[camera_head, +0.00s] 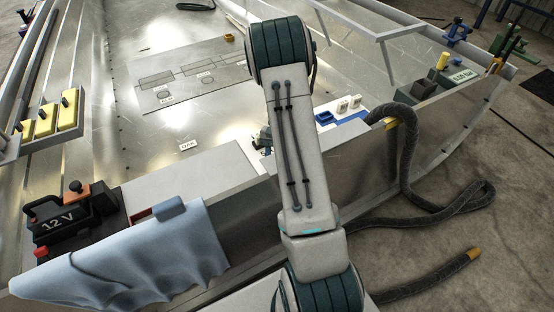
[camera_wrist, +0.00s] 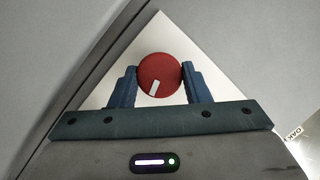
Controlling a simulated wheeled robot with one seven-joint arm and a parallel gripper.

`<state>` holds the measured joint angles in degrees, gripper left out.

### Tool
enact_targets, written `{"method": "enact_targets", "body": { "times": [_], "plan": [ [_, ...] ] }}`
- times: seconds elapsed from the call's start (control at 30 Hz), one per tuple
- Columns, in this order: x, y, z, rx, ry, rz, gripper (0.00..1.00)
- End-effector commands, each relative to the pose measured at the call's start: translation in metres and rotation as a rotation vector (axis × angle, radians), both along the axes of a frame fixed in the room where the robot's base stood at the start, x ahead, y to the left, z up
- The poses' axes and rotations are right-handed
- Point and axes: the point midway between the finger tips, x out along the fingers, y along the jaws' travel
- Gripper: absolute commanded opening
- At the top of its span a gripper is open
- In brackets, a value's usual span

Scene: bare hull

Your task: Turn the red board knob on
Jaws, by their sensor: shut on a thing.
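The red board knob (camera_wrist: 160,72) shows in the wrist view as a round red disc with a white pointer mark. The mark points down and slightly left. My gripper (camera_wrist: 160,82) has its two blue fingers on either side of the knob, shut on it. The knob sits in front of a pale triangular surface (camera_wrist: 195,40). In the head view my arm hides the knob, and only a small part of my gripper (camera_head: 262,140) shows beside the arm.
A black 12 V battery (camera_head: 62,222) and a blue-grey cloth (camera_head: 140,255) lie at front left. Yellow blocks (camera_head: 68,110) stand on the left side. A dark corrugated hose (camera_head: 405,165) loops over the right hull edge. A blue tray (camera_head: 345,116) is right of my arm.

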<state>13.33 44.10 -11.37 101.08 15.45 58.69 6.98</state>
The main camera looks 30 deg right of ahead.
Motion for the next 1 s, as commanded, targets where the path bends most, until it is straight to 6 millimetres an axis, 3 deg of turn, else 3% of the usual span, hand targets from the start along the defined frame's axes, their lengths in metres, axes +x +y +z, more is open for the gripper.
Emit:
{"method": "enact_targets", "body": {
  "times": [0.3, 0.33, 0.4, 0.77, 1.0],
  "plan": [
    [0.001, 0.0, 0.001, -0.002, -0.004, 0.0, 0.2],
    [0.001, 0.0, 0.001, -0.002, -0.004, 0.0, 0.48],
    [0.001, 0.0, 0.001, -0.002, -0.004, 0.0, 0.65],
    [0.002, -0.002, 0.005, -0.001, -0.003, 0.0, 0.65],
    [0.015, -0.012, 0.046, -0.003, -0.005, 0.0, 0.65]
  ]
}}
